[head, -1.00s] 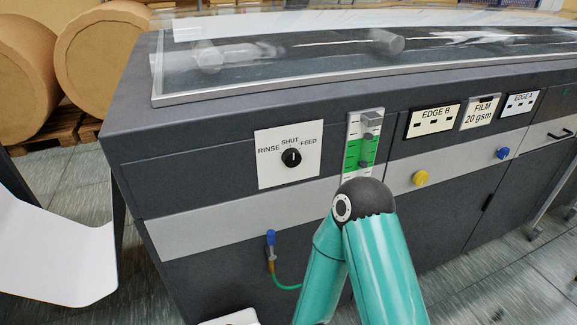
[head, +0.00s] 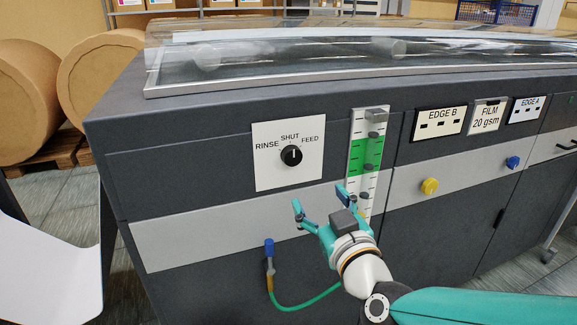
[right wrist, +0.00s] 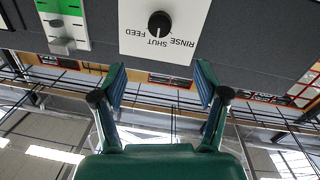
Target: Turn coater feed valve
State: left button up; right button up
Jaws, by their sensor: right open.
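The coater feed valve is a round black knob (head: 291,155) on a white plate (head: 271,178) marked RINSE, SHUT and FEED. Its white pointer mark stands upright, toward SHUT. In the right wrist view the knob (right wrist: 159,24) shows upside down near the top, beyond the fingertips. My right gripper (head: 319,196) is open and empty, below and slightly right of the knob and apart from it. In the right wrist view its two fingers (right wrist: 161,84) stand wide apart with nothing between them. My left gripper does not show.
A green-and-white level gauge (head: 365,155) with sliders stands right of the plate. A yellow knob (head: 429,186) and a blue knob (head: 513,162) sit farther right. A blue-ended fitting with a green hose (head: 303,303) hangs below. A clear cover (head: 300,65) lies on top.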

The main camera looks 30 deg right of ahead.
jog(key=p, duration=0.6)
send_near(293, 159)
jog(key=p+x, duration=0.1)
jog(key=x, duration=0.9)
jog(key=shift+c, duration=0.4)
